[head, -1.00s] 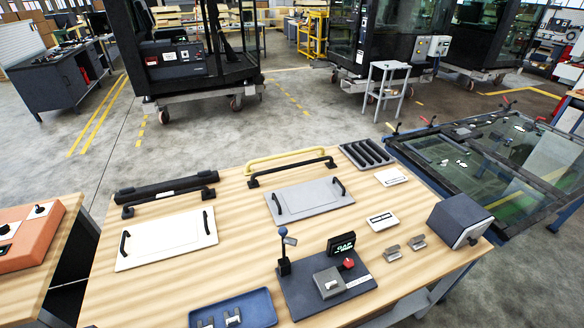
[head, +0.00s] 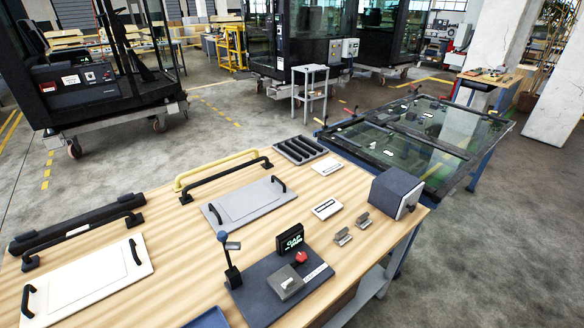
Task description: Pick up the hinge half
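Two small grey metal pieces that look like hinge halves lie on the wooden table near its right edge. The nearer hinge half (head: 343,237) is left of and closer to me than the other hinge half (head: 364,220). They lie apart, between the dark panel with a red button and the dark blue-grey box. Neither of my grippers shows in the head view.
A dark box (head: 396,191) stands at the table's right corner. A white labelled block (head: 327,209) lies behind the hinge halves. A dark panel (head: 262,305) carries a lever, a display and a red button. Beyond stands a glass-panelled frame (head: 385,150).

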